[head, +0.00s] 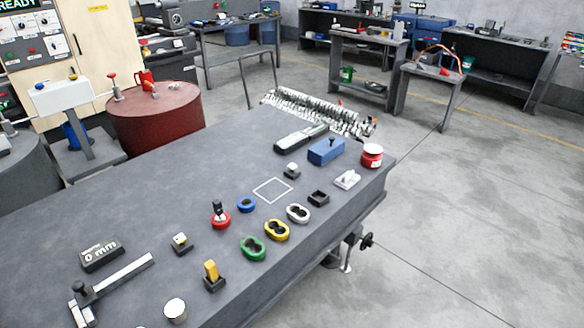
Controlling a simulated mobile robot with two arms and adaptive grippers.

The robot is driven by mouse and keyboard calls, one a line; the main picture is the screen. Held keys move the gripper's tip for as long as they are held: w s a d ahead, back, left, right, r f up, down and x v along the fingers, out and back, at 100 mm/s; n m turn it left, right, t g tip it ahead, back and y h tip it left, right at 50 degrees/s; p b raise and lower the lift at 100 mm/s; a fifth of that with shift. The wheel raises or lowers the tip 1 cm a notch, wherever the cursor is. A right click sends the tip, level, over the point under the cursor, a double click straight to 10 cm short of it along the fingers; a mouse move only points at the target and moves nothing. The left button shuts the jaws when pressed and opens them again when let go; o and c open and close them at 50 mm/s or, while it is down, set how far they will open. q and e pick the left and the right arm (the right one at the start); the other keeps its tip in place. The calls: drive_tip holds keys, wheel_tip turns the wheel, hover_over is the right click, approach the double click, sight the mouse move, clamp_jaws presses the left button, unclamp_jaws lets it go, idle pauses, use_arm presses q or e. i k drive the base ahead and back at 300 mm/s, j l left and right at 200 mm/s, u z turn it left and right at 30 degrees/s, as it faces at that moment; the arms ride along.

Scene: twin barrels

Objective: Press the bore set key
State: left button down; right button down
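No part on the bench carries a label I can read as the bore set key, so I cannot tell which it is. A black display box (101,253) reading "0 mm" lies at the left of the grey bench (130,205). Right of it is a small block with a pale and yellow top (181,243). A yellow block (211,271) stands in a black base nearer the front edge. A small grey block (292,171) sits farther back, beyond a white square outline (273,190). Neither of my grippers is in view.
A caliper-like tool (120,276) and a white-topped cylinder (175,309) lie front left. Green (253,255), yellow (277,237) and white (298,219) twin rings line the front edge. A blue box (322,154) and red can (372,161) stand back right. The bench's left middle is clear.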

sight(292, 167)
drive_tip(key=i+l+u, duration=0.2)
drive_tip(key=i+l, duration=0.15)
drive_tip(key=i+l+u, duration=0.45)
drive_tip(key=i+l, duration=0.2)
drive_tip(key=l, duration=0.2)
drive_tip(key=i+l+u, duration=0.2)
drive_tip(key=l, duration=0.3)
